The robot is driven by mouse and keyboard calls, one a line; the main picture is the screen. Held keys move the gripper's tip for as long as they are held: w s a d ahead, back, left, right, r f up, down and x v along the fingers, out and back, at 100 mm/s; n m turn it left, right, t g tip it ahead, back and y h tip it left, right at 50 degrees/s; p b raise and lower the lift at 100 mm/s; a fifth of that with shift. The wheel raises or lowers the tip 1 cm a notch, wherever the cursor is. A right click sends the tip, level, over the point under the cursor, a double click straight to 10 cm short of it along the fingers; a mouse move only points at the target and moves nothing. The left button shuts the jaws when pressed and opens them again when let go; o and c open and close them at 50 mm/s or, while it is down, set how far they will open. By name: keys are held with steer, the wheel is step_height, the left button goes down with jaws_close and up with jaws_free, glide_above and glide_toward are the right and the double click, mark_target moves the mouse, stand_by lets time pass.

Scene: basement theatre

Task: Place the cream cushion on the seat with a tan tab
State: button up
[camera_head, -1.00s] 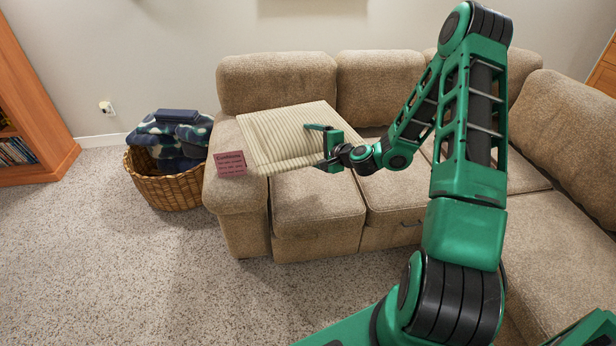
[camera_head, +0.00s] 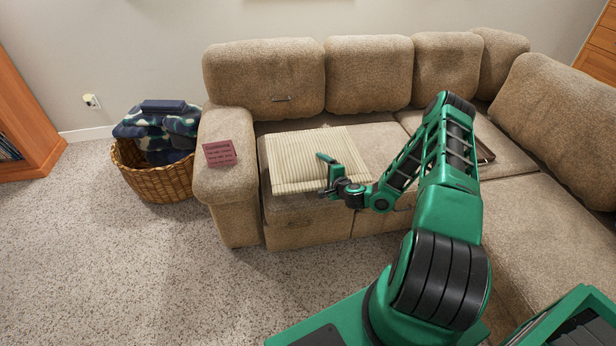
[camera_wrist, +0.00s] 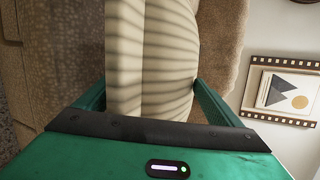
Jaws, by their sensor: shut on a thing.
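The cream cushion (camera_head: 295,158), ribbed with fine stripes, is flat and roughly level over the leftmost seat (camera_head: 310,225) of the tan sofa. Whether it rests fully on the seat or hangs just above it, I cannot tell. My gripper (camera_head: 329,174) is shut on the cushion at its near right edge. In the wrist view the cushion (camera_wrist: 165,45) runs between the two green fingers of my gripper (camera_wrist: 152,95). I cannot make out a tan tab clearly; the cushion covers much of the left seat.
A maroon card (camera_head: 219,153) lies on the left armrest (camera_head: 225,185). A wicker basket (camera_head: 155,180) with a patterned blanket stands left of the sofa. A dark tray (camera_head: 485,152) lies on a seat to the right, partly behind my arm. Carpet is clear in front at left.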

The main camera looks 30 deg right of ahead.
step_height(320, 180, down, 8)
steer(key=shift+f, duration=0.1)
steer(key=o, duration=1.2)
steer(key=shift+s, duration=0.15)
